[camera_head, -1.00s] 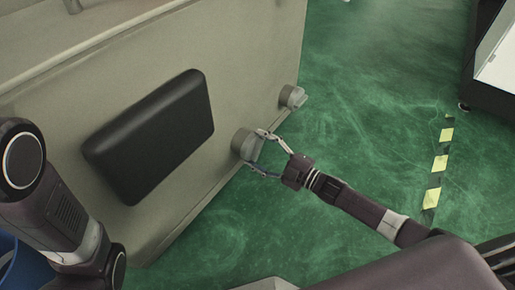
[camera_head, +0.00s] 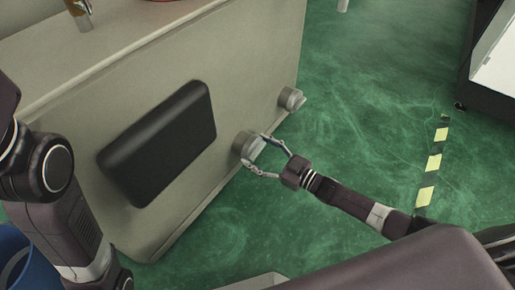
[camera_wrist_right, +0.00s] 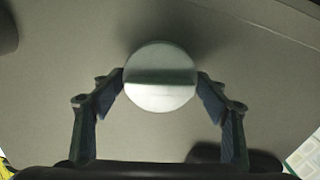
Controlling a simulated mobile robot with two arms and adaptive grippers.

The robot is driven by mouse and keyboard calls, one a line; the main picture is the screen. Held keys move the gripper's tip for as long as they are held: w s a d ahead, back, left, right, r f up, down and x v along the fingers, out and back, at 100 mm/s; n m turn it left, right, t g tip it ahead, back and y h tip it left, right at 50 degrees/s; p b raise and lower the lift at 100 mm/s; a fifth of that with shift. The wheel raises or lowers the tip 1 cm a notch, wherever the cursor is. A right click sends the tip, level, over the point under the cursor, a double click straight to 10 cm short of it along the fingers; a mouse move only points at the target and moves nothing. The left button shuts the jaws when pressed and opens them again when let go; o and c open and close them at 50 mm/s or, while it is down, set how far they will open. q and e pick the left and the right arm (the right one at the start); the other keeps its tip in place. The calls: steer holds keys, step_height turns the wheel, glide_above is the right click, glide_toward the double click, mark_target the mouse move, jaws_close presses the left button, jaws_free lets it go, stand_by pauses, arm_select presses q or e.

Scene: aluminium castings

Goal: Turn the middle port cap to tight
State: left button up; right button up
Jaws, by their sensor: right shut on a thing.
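The port cap in my right gripper (camera_head: 262,158) is a round grey cap (camera_head: 246,145) on the side of a beige cabinet-like body (camera_head: 240,65). The right gripper is shut on this cap. A second grey cap (camera_head: 290,98) sits farther along the same face, free of any gripper. I cannot see a third cap. My left arm shows at the left; its gripper is out of view.
A black padded block (camera_head: 160,145) stands out from the beige face, left of the held cap. Green floor (camera_head: 370,90) lies open to the right, with a yellow and black strip (camera_head: 433,162). A blue round container (camera_head: 15,265) is at the lower left.

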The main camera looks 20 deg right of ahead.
steer(key=shift+m, duration=1.1)
steer(key=o, duration=0.9)
steer(key=shift+c, duration=0.2)
steer(key=shift+s, duration=0.1)
steer(key=v, duration=1.2)
steer(key=shift+f, duration=0.1)
